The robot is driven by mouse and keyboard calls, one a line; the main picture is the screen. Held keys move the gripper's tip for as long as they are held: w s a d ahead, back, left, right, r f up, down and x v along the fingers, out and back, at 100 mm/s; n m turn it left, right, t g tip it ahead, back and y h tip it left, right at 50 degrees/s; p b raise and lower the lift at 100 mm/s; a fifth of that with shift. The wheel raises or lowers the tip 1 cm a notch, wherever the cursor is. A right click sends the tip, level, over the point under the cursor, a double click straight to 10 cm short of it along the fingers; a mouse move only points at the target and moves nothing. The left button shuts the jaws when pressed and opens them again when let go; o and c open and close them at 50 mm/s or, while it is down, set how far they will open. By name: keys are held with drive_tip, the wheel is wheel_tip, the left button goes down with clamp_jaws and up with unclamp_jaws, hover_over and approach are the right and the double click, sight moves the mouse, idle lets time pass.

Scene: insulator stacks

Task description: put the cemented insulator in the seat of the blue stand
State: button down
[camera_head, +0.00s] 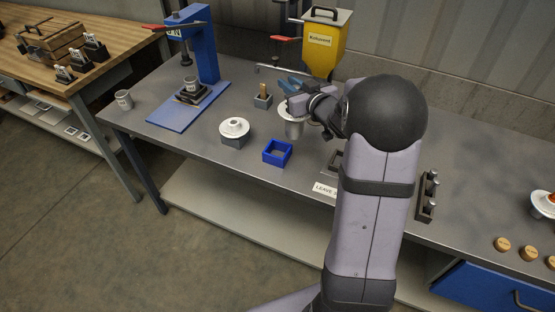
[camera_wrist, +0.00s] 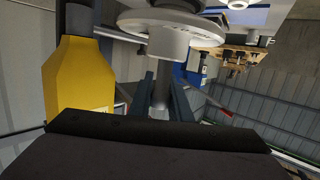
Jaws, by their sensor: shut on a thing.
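My gripper (camera_head: 297,92) is shut on an insulator, which has a white disc (camera_head: 286,113) with a grey metal part (camera_head: 294,130) below it. The insulator hangs above the bench, to the right of and behind the blue stand. In the wrist view the white disc (camera_wrist: 165,27) shows close up, with its stem (camera_wrist: 161,92) between my fingers (camera_wrist: 161,100). The blue stand (camera_head: 277,152) is a square, open-topped block on the bench, and its seat looks empty. My gripper and wrist hide part of the held insulator.
A blue press (camera_head: 202,50), a small grey holder (camera_head: 263,101) and a yellow hopper (camera_head: 324,42) stand behind.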

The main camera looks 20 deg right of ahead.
drive_tip(key=a+r+n+g+y, duration=0.1)
drive_tip(key=a+n+y, duration=0.2)
drive_tip(key=a, duration=0.3)
drive_tip(key=shift+w+a+r+n+y, duration=0.2)
drive_tip(key=shift+w+r+n+y, duration=0.1)
drive_tip(key=shift+y, duration=0.5)
drive_tip(key=shift+f, duration=0.2)
wheel_tip(320, 180, down, 10)
drive_tip(key=shift+p, duration=0.35)
drive_tip(key=shift+f, duration=0.25)
drive_tip(key=c, duration=1.6)
unclamp_jaws()
drive_tip(key=shift+s+f, duration=0.1)
drive_tip(key=shift+f, duration=0.05)
drive_tip(key=shift+c, duration=0.2)
